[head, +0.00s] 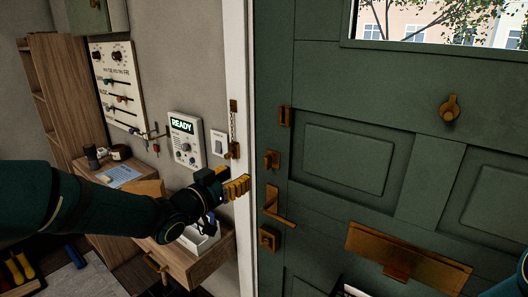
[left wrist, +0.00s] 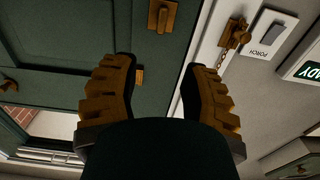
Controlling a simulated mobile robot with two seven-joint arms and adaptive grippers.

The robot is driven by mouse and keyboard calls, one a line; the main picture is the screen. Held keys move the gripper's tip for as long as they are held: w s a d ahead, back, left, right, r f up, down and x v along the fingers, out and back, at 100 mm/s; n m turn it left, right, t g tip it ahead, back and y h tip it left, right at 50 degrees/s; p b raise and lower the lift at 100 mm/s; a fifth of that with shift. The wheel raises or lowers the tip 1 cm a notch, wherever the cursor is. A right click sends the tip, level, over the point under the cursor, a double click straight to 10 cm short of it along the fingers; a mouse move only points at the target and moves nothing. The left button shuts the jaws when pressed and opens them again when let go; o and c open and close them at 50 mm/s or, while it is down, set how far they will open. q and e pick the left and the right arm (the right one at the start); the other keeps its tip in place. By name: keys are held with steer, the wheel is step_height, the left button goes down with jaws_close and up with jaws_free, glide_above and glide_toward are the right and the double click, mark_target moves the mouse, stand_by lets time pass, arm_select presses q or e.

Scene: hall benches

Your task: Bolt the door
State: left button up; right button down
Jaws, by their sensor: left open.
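The green door (head: 400,140) appears closed against the white frame (head: 240,60). A small brass bolt-like fitting (head: 272,160) sits at its left edge, above the brass lever handle (head: 275,205) and a square brass lock (head: 268,238). The fitting also shows at the top of the left wrist view (left wrist: 162,16). Whether it is thrown cannot be told. My left gripper (head: 237,187) is open and empty, in front of the frame, left of and below the fitting. Its fingers (left wrist: 160,85) point towards the door edge, apart from the fitting. My right gripper is out of view.
A brass chain plate (head: 286,116) is higher on the door; its chain (head: 233,130) hangs on the frame. A switch (head: 218,142) and a READY panel (head: 187,140) are on the wall. An open drawer (head: 195,262) lies below my left arm. A letter slot (head: 405,258) is lower right.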

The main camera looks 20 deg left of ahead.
mark_target(265, 158)
arm_select(q)
steer(key=b+x, duration=0.1)
steer(key=x, duration=1.2)
steer(key=shift+w, duration=0.3)
jaws_close()
